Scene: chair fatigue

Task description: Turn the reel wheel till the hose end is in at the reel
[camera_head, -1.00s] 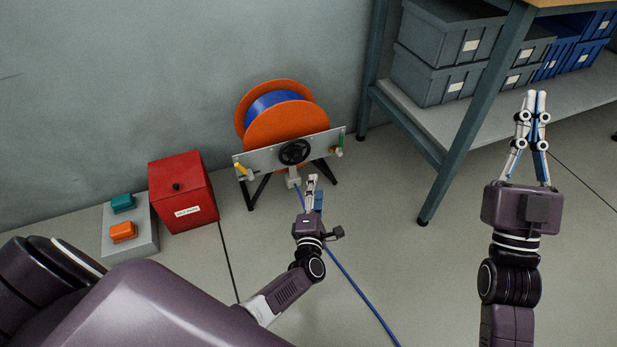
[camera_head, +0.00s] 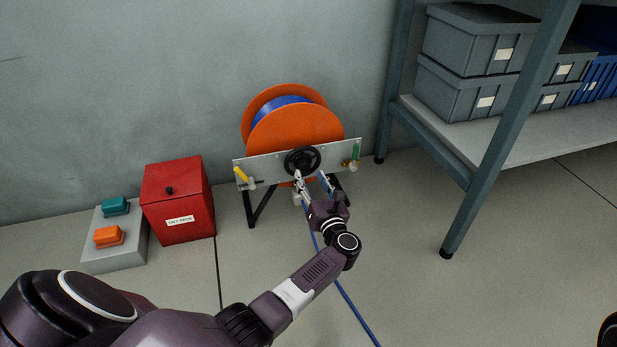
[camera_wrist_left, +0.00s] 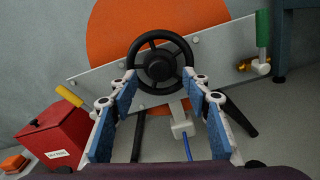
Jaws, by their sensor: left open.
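The hose reel (camera_head: 294,128) has orange discs with blue hose wound between them. Its black hand wheel (camera_head: 302,161) sits on the grey front plate (camera_head: 270,167). The blue hose (camera_head: 354,308) runs from a pale guide below the plate (camera_wrist_left: 181,124) along the floor and out of the bottom of the head view. The hose end is not in view. My left gripper (camera_head: 313,179) is open just in front of the wheel. In the left wrist view the wheel (camera_wrist_left: 160,68) is ahead of and between the spread fingers, seemingly not touched. My right gripper is out of view.
A yellow handle (camera_head: 241,175) and a green handle (camera_head: 356,152) stick out at the plate's ends. A red box (camera_head: 179,202) and a grey block with teal and orange buttons (camera_head: 127,258) stand left. A shelf with bins (camera_head: 466,92) stands right.

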